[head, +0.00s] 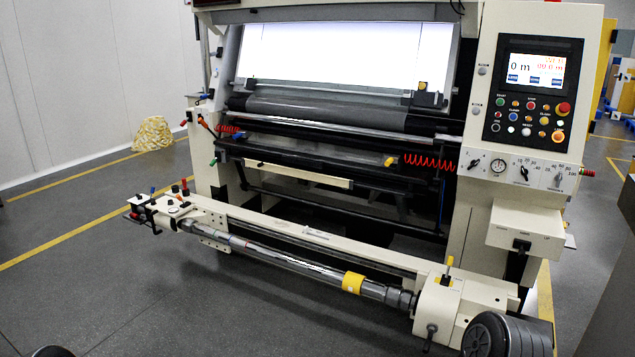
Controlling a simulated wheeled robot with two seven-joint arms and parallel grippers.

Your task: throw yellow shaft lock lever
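The yellow shaft lock lever (449,269) stands upright on top of the cream end block (447,303) at the right end of the low front beam. A grey metal shaft (290,262) runs along the front of this beam and meets the block. The shaft carries a yellow band (352,282) near its right end. A dark handle (430,336) hangs on the front of the block. Neither of my grippers shows in the head view.
The inspection machine has a lit white panel (330,52) and a control cabinet (530,90) at right. Small coloured levers (175,188) sit at the beam's left end. A yellowish bundle (153,134) lies by the wall.

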